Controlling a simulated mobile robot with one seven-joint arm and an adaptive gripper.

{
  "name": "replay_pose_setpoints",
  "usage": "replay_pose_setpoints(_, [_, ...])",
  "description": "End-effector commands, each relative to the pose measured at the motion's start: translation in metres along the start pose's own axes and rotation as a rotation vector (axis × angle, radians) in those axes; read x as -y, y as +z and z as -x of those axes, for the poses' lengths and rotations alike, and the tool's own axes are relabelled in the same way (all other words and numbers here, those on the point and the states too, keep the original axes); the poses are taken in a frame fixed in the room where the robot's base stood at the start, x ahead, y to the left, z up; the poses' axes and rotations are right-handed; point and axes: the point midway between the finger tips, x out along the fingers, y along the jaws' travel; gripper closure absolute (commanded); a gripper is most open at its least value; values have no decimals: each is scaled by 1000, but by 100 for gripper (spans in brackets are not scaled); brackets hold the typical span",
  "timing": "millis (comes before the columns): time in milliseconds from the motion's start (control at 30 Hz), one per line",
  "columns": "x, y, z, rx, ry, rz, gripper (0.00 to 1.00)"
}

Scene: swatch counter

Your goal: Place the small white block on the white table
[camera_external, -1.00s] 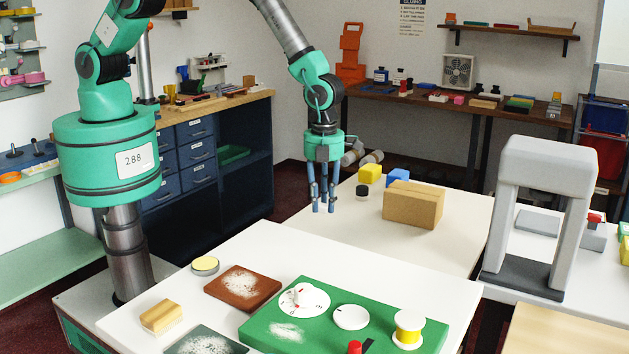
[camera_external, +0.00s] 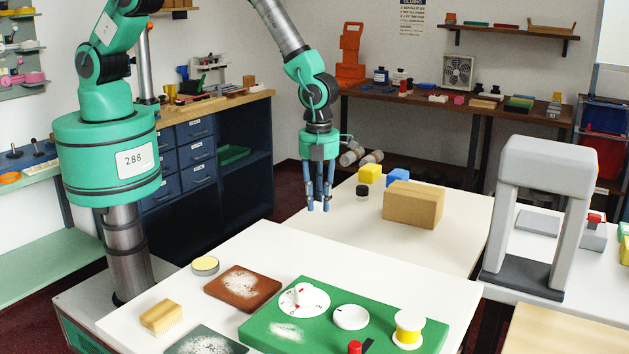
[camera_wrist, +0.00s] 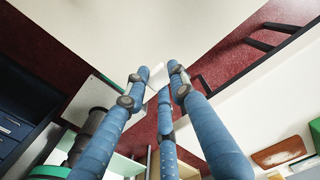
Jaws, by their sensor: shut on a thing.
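My gripper (camera_external: 318,205) has blue fingers and points down beside the left end of the rear white table (camera_external: 430,250). In the wrist view my gripper (camera_wrist: 158,78) is closed around a small white block (camera_wrist: 156,74), of which only a little shows between the fingertips. In the external view I cannot make the block out. The rear white table also shows at the top of the wrist view (camera_wrist: 120,30), with dark red floor next to it.
A cardboard box (camera_external: 412,205), a yellow block (camera_external: 369,173), a blue block (camera_external: 398,175) and a black round piece (camera_external: 362,191) sit on the rear table. The front table (camera_external: 235,255) holds a green board (camera_external: 270,331). A grey arch (camera_external: 548,160) stands at right.

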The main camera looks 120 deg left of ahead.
Motion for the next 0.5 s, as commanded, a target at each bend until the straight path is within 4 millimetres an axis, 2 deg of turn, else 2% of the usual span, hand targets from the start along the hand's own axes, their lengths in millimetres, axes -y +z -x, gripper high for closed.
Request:
replay_pose_setpoints(267, [1, 0, 11, 0, -2, 0, 88])
replay_pose_setpoints(500, [1, 0, 48, 1, -4, 0, 88])
